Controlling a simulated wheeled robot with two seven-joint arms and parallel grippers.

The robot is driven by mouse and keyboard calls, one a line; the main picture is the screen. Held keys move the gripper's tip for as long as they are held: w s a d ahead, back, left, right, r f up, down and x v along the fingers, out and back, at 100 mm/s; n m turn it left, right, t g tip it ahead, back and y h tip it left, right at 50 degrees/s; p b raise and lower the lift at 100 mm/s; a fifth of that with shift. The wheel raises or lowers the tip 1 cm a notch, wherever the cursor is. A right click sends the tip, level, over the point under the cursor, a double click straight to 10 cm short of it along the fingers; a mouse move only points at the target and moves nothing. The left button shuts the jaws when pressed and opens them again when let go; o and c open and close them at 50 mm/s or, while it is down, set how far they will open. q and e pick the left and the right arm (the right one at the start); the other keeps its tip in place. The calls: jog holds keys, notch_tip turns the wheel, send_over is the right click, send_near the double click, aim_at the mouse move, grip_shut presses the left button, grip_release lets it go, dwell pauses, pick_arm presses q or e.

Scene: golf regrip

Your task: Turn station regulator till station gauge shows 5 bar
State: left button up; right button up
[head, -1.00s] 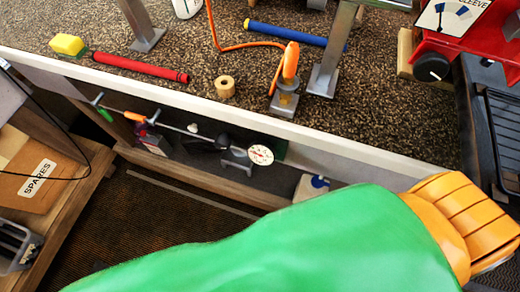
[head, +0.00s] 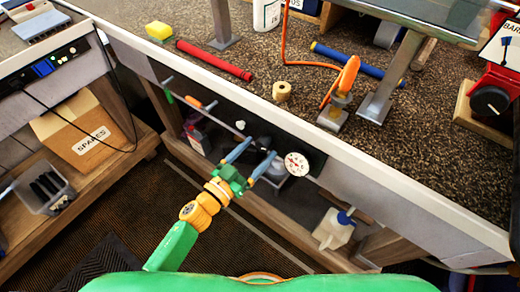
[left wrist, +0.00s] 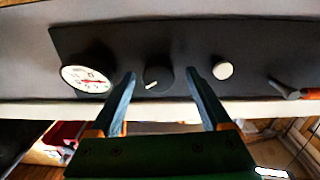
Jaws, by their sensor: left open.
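The station regulator, a round black knob with a white mark (left wrist: 158,79), sits on the dark panel under the bench. In the left wrist view it lies between the fingers of my left gripper (left wrist: 162,76), with a gap on each side. In the head view my left gripper (head: 260,148) reaches up to the panel, blue fingers apart, and partly hides the knob. The station gauge, a white round dial (head: 297,164), is just right of the gripper. It also shows at left in the left wrist view (left wrist: 86,79), with a red needle; its reading is too small to tell. My right gripper is out of view.
A pale round button (left wrist: 223,70) sits beside the knob on the panel. A white jug with a blue cap (head: 334,229) stands on the lower shelf to the right. The bench edge overhangs the panel. A SPARES box (head: 75,120) is at left.

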pick_arm(q)
jog(key=shift+w+d, duration=0.45)
jog(key=shift+d, duration=0.05)
grip_shut()
jog(key=shift+m, duration=0.4)
jog(key=m, duration=0.3)
jog(key=shift+a+m, duration=0.1)
jog(key=shift+m, duration=0.3)
jog(key=m, duration=0.8)
jog(key=shift+m, duration=0.4)
jog(key=shift+m+b, duration=0.55)
jog(key=shift+m, duration=1.45)
